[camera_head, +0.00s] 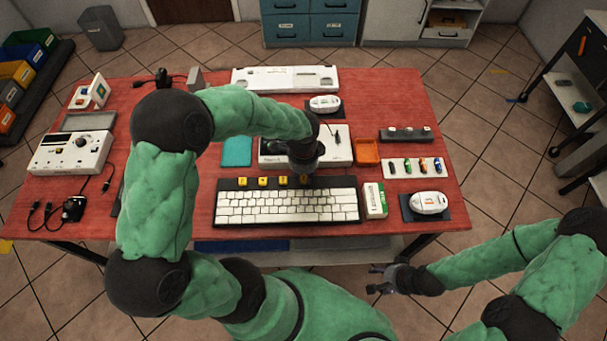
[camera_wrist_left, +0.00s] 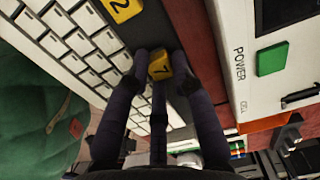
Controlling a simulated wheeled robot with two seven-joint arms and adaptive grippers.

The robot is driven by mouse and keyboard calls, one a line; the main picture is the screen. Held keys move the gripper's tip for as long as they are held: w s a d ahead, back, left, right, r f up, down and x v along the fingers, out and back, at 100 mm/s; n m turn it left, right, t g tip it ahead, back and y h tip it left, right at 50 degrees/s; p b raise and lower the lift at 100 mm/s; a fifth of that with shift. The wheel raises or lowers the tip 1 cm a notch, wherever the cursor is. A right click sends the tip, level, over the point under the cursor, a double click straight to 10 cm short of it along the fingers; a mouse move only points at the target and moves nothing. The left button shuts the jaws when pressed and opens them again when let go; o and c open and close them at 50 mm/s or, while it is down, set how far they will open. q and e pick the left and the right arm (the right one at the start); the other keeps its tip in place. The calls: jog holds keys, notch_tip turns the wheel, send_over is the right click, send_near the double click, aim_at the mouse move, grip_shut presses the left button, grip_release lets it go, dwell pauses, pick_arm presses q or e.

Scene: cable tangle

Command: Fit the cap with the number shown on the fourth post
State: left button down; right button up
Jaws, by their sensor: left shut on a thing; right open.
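The keyboard (camera_head: 288,212) lies near the table's front, with a dark strip along its back edge. A row of yellow caps (camera_head: 262,181) sits on that strip. My left gripper (camera_head: 303,177) is at the right end of this row. In the left wrist view, its fingers (camera_wrist_left: 162,68) are shut on a yellow cap marked 7 (camera_wrist_left: 160,64). A yellow cap marked 2 (camera_wrist_left: 124,7) is beside it on the strip. The post under the 7 cap is hidden, and I cannot tell how far down the cap sits. My right gripper (camera_head: 380,281) is open and empty, off the table's front edge.
Behind the keyboard is a white device, labelled POWER (camera_wrist_left: 240,65), with a green button (camera_wrist_left: 272,58). An orange tray (camera_head: 367,152), a green-and-white box (camera_head: 375,200) and a white mouse-like device (camera_head: 429,203) are to the right. A teal pad (camera_head: 237,152) lies behind-left.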

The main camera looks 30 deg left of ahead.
pick_arm(q)
jog(key=shift+f+b, duration=0.35)
jog(key=shift+f, duration=0.2)
dwell(0.4)
jog(key=c, duration=1)
grip_release()
jog(key=shift+r+p, duration=2.1)
jog(key=shift+r, duration=0.45)
